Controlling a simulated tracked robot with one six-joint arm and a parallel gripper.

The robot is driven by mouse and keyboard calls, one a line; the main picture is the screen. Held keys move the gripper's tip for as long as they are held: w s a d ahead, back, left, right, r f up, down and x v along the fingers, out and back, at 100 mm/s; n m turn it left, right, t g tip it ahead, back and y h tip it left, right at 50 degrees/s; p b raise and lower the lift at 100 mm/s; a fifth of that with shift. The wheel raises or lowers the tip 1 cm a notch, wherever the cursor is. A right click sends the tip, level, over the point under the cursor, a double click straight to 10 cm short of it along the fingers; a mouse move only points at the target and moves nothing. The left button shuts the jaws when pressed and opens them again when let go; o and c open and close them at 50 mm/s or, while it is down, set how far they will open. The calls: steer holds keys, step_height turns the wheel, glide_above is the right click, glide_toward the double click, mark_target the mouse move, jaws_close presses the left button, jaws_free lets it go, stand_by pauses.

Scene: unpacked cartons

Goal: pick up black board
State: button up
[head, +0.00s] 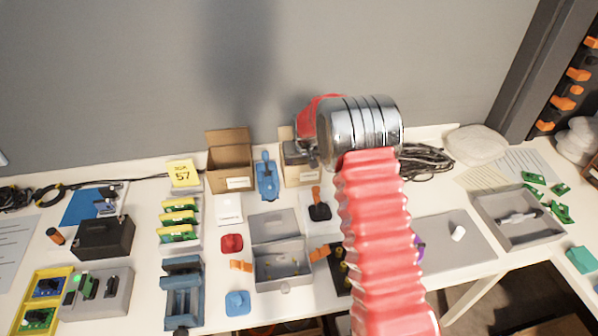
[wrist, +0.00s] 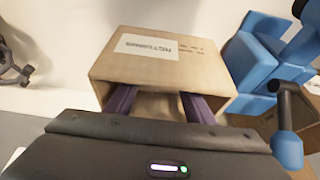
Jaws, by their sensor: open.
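A black board (head: 341,270) with gold round spots lies on the white table in the head view. My red arm covers part of its right side. I do not see it in the wrist view. My gripper (wrist: 158,98) is open, its two purple fingers apart, in front of a small cardboard box (wrist: 150,62) with a white label. I cannot tell whether the fingers touch the box. In the head view the gripper is well behind the black board, near that box (head: 305,178), and is partly hidden by my arm.
A grey open box (head: 282,278) and an orange piece (head: 319,254) lie just left of the board. A blue device (wrist: 262,60) stands right of the cardboard box in the wrist view. Black cables (head: 425,162) lie at the back right. A grey mat (head: 460,255) is mostly clear.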

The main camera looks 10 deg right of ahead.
steer(key=shift+c, duration=0.5)
steer(key=c, duration=1.1)
steer(key=shift+r, duration=0.15)
step_height(320, 180, up, 10)
stand_by(0.4)
steer(key=s+r, duration=0.1)
steer(key=s, duration=1.9)
steer(key=shift+s+a, duration=0.15)
steer(key=shift+s, duration=0.25)
steer(key=shift+r, duration=0.1)
